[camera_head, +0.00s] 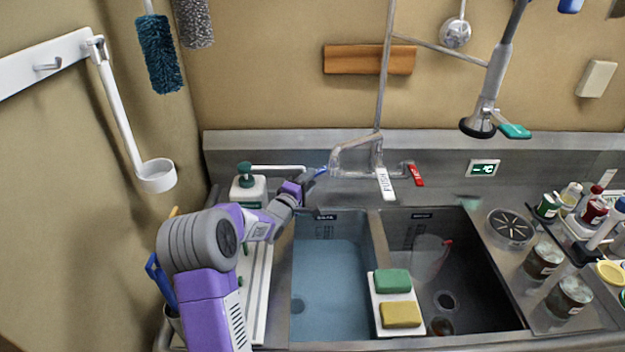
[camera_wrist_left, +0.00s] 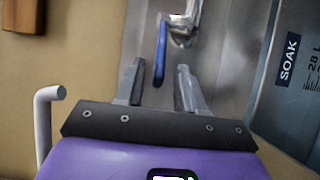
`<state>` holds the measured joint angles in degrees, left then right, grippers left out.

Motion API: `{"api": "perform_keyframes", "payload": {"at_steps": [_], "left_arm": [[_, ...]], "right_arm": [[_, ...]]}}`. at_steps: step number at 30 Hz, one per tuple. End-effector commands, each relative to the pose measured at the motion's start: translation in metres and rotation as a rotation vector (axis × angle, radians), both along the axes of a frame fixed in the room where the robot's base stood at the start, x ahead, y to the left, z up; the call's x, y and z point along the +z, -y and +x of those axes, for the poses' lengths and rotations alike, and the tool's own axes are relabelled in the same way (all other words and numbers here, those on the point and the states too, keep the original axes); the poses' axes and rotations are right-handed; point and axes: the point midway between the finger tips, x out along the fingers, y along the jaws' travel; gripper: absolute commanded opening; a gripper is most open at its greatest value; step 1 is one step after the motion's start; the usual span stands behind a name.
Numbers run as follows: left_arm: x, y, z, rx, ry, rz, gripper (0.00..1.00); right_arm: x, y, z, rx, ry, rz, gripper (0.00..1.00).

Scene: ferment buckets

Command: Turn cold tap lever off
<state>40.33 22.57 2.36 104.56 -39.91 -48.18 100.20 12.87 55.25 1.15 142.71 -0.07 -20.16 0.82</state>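The cold tap lever is the blue handle (camera_head: 321,171) at the left end of the wall tap (camera_head: 350,158). My left gripper (camera_head: 309,181) reaches in from the left beside the lever. The red lever (camera_head: 416,175) is at the tap's right end. My right gripper is not in view.
A white PUSH spout (camera_head: 386,184) hangs at the tap's middle. A soap bottle (camera_head: 247,190) stands left of my gripper. The left basin (camera_head: 330,265) holds bluish water. Green and yellow sponges (camera_head: 394,281) sit on a white board (camera_head: 412,324). A spray head (camera_head: 482,125) hangs right.

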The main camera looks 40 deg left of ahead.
Motion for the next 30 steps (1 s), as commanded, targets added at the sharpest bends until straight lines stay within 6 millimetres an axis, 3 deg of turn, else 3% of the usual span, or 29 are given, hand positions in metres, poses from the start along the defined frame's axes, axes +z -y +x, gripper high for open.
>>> {"api": "perform_keyframes", "payload": {"at_steps": [6, 14, 15, 22, 30], "left_arm": [[0.0, -0.003, 0.017, 0.0, 0.0, 0.0, 0.38], [0.0, -0.003, 0.019, 0.0, -0.001, -0.001, 0.38], [0.0, -0.003, 0.019, 0.0, -0.001, -0.001, 0.37], [0.0, -0.003, 0.019, 0.001, 0.0, -0.001, 0.02], [0.0, -0.003, 0.019, 0.001, 0.0, -0.001, 0.0]], "right_arm": [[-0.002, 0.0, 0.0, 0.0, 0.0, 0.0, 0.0], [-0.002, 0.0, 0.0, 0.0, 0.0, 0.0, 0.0], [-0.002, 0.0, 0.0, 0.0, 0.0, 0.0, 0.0], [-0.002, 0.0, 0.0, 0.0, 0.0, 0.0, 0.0], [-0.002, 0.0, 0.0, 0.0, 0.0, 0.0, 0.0]]}}
